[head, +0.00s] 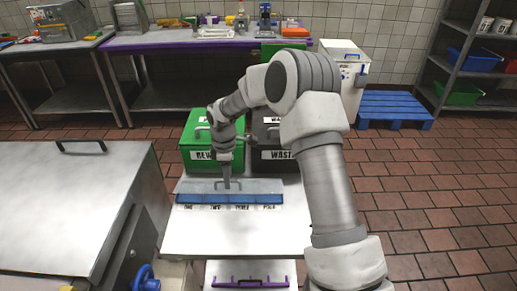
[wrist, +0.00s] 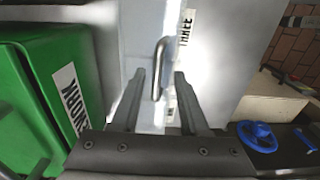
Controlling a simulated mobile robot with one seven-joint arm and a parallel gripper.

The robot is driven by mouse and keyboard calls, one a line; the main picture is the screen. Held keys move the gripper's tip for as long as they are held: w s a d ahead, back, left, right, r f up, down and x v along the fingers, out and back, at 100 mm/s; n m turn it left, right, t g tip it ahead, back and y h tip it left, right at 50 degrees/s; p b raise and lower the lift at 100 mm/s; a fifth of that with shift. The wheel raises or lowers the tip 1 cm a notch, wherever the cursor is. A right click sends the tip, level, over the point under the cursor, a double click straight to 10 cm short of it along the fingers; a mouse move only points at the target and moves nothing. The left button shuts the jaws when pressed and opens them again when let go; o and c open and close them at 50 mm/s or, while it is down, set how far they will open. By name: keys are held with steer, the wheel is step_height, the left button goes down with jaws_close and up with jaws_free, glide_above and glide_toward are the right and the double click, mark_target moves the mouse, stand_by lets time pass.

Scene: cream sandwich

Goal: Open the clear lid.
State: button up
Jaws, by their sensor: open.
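The clear lid (head: 258,186) lies closed over a long, low blue container (head: 255,198) on the white table, behind labels reading ONE to FOUR. In the wrist view a bent metal handle (wrist: 159,65) stands on the pale lid surface (wrist: 140,40). My gripper (head: 227,186) points down at the left half of the lid. In the wrist view my gripper (wrist: 160,75) is open, with one finger on each side of the handle and a gap to both. I cannot tell how deep the fingers reach. The head view hides the handle behind the gripper.
A green bin (head: 197,128) and a dark WASTE bin (head: 290,155) stand close behind the container. A steel cabinet (head: 70,200) with a black handle is at left. The front of the white table (head: 235,235) is clear. A blue valve wheel (head: 146,279) sits at the lower left.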

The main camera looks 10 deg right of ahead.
steer(key=shift+s+a+f+t+b, duration=0.1)
steer(key=shift+s+f+t+b, duration=0.35)
steer(key=shift+b, duration=0.8)
steer(key=shift+s+a+f+t+b, duration=0.1)
steer(key=shift+s+f+t+b, duration=0.15)
steer(key=shift+f+t+b, duration=0.7)
steer(key=shift+r+b, duration=0.6)
steer(key=shift+r, duration=0.05)
steer(key=w+p+v, duration=0.1)
steer(key=p+v, duration=0.2)
steer(key=v, duration=1.4)
steer(key=s+d+r+m+p, duration=0.1)
steer(key=s+d+r+m, duration=0.1)
steer(key=s+r, duration=0.2)
steer(key=s+d+r+m+h+p, duration=0.1)
steer(key=s+d+r+m, duration=0.2)
steer(key=s+r, duration=0.2)
steer(key=shift+s+d+r+m+t, duration=0.15)
steer(key=shift+s+d+m+t, duration=0.15)
steer(key=shift+s+t, duration=0.15)
steer(key=shift+a, duration=0.1)
